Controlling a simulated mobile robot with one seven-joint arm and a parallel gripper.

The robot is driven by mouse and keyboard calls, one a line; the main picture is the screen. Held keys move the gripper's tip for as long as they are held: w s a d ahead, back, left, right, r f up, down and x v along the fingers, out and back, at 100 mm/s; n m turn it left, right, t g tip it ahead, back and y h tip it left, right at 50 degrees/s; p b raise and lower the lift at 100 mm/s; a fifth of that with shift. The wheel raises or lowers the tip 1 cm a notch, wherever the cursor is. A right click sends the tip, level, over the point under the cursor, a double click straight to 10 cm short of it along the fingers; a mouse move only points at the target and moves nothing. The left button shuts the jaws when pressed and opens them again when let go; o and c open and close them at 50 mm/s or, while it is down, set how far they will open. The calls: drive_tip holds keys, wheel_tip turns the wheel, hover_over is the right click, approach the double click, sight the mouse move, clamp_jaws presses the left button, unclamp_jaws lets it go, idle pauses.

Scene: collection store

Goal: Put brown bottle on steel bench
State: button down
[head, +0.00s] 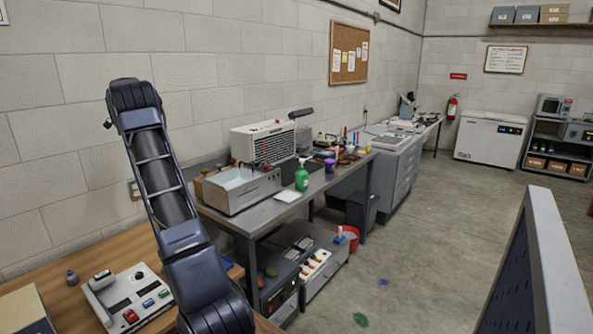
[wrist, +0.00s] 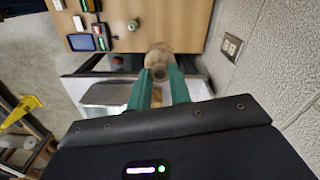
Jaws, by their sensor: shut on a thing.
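In the wrist view, my gripper (wrist: 158,82) has its two green fingers closed on a light brown, round-topped thing, which looks like the brown bottle (wrist: 158,60). Its lower part is hidden. My gripper does not show in the head view, where only my arm is seen at the left. The steel bench (head: 232,222) stands along the wall in the middle of the head view. Its top holds a steel tank, a green bottle and small items.
A wooden table (head: 120,252) stands at the near left with a control box (head: 130,300) and a small dark bottle (head: 72,277). The steel tank (head: 238,190) fills the bench's near end. A dark panel stands at the right.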

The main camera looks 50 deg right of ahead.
drive_tip(key=s+d+m, duration=0.4)
drive_tip(key=s+d, duration=0.5)
drive_tip(key=d, duration=0.5)
drive_tip(key=s+d+m, duration=0.3)
drive_tip(key=s+d, duration=0.6)
drive_tip(key=d, duration=0.4)
drive_tip(key=s+d+m, duration=0.3)
drive_tip(key=s+d, duration=0.5)
drive_tip(key=s, duration=0.2)
drive_tip(key=s+d+m, duration=0.4)
drive_tip(key=s+d, duration=0.4)
drive_tip(key=s, duration=0.3)
drive_tip(key=f, duration=2.5)
drive_tip(key=shift+w+a, duration=0.1)
drive_tip(key=shift+a, duration=0.1)
drive_tip(key=c, duration=1.3)
unclamp_jaws()
drive_tip(key=shift+f, duration=0.1)
